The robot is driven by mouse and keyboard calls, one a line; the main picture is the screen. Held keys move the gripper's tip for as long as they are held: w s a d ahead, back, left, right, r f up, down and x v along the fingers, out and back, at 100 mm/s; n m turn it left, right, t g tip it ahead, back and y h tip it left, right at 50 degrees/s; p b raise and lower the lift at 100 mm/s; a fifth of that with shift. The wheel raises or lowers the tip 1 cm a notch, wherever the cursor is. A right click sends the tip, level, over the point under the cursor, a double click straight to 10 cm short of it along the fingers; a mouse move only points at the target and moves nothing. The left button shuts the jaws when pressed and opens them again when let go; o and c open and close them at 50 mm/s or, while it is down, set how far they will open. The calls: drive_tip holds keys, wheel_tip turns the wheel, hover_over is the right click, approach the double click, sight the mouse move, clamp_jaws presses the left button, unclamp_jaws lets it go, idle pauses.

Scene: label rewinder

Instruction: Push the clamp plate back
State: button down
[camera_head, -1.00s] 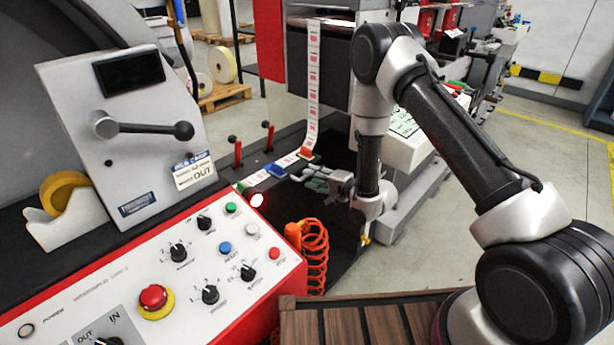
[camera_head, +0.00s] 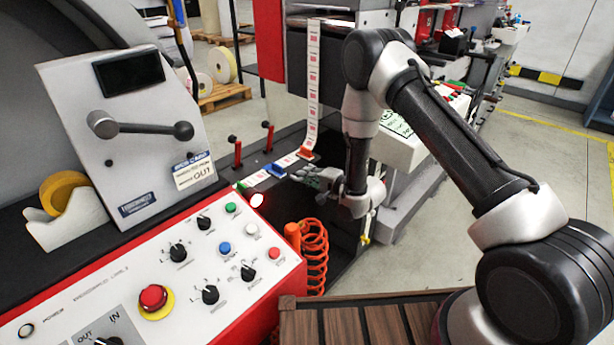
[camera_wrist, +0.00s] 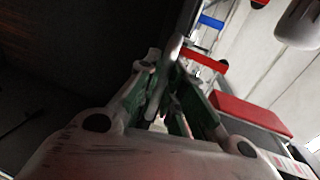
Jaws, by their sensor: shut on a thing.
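My gripper (camera_head: 312,176) is low over the dark bed of the machine, beside the label strip, and points left in the head view. In the wrist view its fingers (camera_wrist: 170,72) are closed around a thin grey metal piece (camera_wrist: 164,82). I cannot tell for sure whether this piece belongs to the clamp plate. Small coloured clamp pieces lie across the label strip: a blue one (camera_head: 274,170) and an orange-red one (camera_head: 306,153). A blue bar (camera_wrist: 211,21) and a red bar (camera_wrist: 204,61) show just beyond the fingers in the wrist view.
The label strip (camera_head: 313,85) runs down to the bed. Two red levers (camera_head: 238,152) stand behind it. The control panel (camera_head: 190,265) and an orange coiled hose (camera_head: 315,255) are in front. A red block (camera_wrist: 250,113) lies right of the fingers in the wrist view.

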sight(283, 161)
drive_tip(key=x, duration=0.3)
drive_tip(key=r+x, duration=0.1)
drive_tip(key=x, duration=0.3)
drive_tip(key=r+x, duration=0.1)
drive_tip(key=x, duration=0.3)
drive_tip(key=shift+w+a+r, duration=0.1)
drive_tip(key=shift+w+a, duration=0.1)
drive_tip(key=shift+w, duration=0.05)
drive_tip(key=shift+r, duration=0.1)
drive_tip(key=shift+a, duration=0.1)
drive_tip(key=c, duration=1.6)
unclamp_jaws()
drive_tip(key=shift+w, duration=0.1)
drive_tip(key=shift+o, duration=0.4)
drive_tip(key=v, duration=1.2)
